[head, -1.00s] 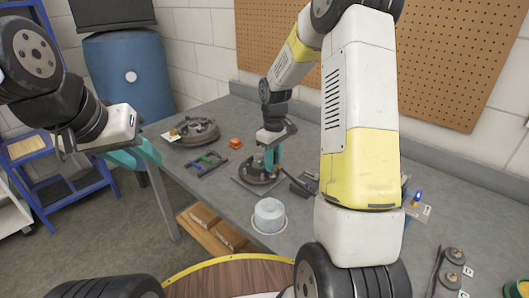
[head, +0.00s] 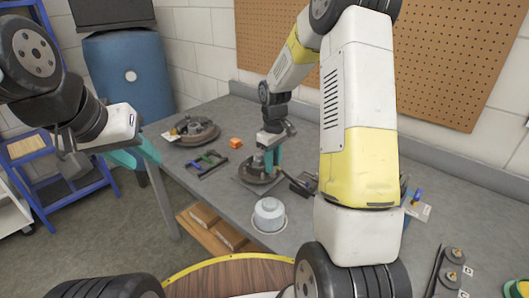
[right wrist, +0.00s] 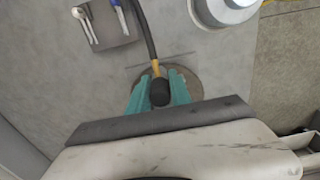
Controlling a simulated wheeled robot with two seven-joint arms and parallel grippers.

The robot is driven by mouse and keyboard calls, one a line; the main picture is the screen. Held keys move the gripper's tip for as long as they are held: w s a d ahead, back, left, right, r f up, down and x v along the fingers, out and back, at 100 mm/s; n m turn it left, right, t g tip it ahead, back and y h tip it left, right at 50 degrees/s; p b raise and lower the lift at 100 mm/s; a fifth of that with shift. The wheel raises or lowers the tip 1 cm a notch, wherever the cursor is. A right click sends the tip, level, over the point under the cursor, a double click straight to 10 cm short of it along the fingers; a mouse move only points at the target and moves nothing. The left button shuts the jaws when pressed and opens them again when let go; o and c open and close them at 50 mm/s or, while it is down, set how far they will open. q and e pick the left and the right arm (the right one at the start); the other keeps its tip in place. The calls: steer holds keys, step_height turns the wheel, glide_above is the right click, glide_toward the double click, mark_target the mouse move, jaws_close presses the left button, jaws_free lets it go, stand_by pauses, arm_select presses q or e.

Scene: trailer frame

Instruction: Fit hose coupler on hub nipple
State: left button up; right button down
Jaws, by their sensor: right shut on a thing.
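My right gripper (head: 272,160) reaches down over a round brown hub disc (head: 248,174) on the grey bench. In the right wrist view its teal fingers (right wrist: 160,92) are shut on the dark, round-ended hose coupler (right wrist: 160,94). A brass-coloured fitting (right wrist: 155,68) joins the coupler to a black hose (right wrist: 145,30). The hub disc (right wrist: 191,78) shows behind the fingers. The gripper hides the nipple, so I cannot tell whether the coupler touches it. My left gripper (head: 150,152) is beyond the bench's left edge, its teal fingers seen side-on; its opening is unclear.
A light grey cylinder on a round base (head: 269,214) stands near the bench's front edge. A round metal part (head: 197,132), an orange block (head: 236,142) and a dark frame with coloured parts (head: 207,163) lie behind left. A tool plate (right wrist: 98,20) lies nearby.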

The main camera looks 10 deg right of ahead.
steer(key=shift+f, duration=0.55)
stand_by(1.4)
steer(key=c, duration=0.7)
jaws_free()
steer(key=shift+r, duration=0.1)
steer(key=shift+r, duration=3.4)
steer(key=shift+r, duration=0.1)
